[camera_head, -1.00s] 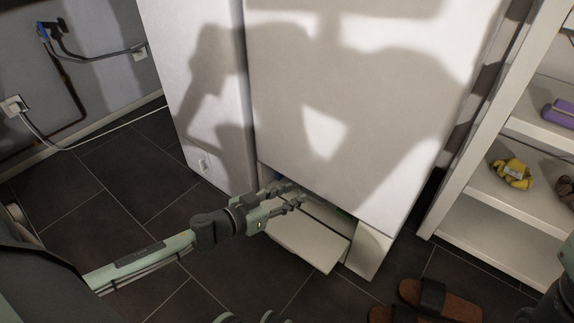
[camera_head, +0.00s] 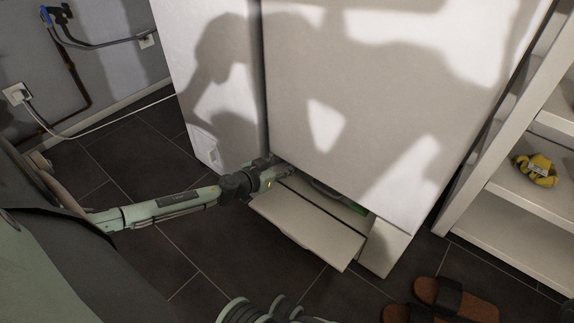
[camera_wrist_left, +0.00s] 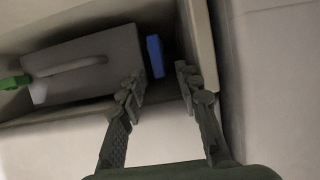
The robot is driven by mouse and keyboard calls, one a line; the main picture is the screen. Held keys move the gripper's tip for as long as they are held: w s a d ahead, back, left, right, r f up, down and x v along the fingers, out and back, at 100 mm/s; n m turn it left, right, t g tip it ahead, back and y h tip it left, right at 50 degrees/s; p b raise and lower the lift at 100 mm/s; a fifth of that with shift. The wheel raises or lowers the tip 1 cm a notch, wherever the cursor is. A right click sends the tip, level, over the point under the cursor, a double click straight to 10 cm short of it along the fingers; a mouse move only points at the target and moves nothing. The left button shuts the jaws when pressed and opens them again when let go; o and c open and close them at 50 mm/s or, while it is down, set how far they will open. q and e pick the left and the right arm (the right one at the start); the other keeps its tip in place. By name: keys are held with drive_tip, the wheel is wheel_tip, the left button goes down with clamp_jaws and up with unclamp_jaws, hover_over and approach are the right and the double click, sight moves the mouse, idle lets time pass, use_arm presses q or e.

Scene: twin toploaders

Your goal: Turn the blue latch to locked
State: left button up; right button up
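The blue latch (camera_wrist_left: 155,56) is a small upright blue bar inside the low opening of the white machine, in the left wrist view. My left gripper (camera_wrist_left: 160,82) is open, its two fingers pointing into the opening with the latch a little beyond and between the tips. They appear apart from it. In the head view the left gripper (camera_head: 284,171) reaches under the machine's front edge, where its fingertips and the latch are hidden.
A flap (camera_head: 310,229) hangs open below the opening. Inside are a grey panel with a handle (camera_wrist_left: 80,66) and a green part (camera_wrist_left: 14,82). The opening's right wall (camera_wrist_left: 200,45) is close to the right finger. Brown sandals (camera_head: 455,299) lie on the floor; shelves (camera_head: 500,205) stand right.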

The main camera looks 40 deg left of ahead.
use_arm(q)
drive_tip(key=shift+w+f, duration=0.1)
drive_tip(key=shift+w, duration=0.2)
clamp_jaws()
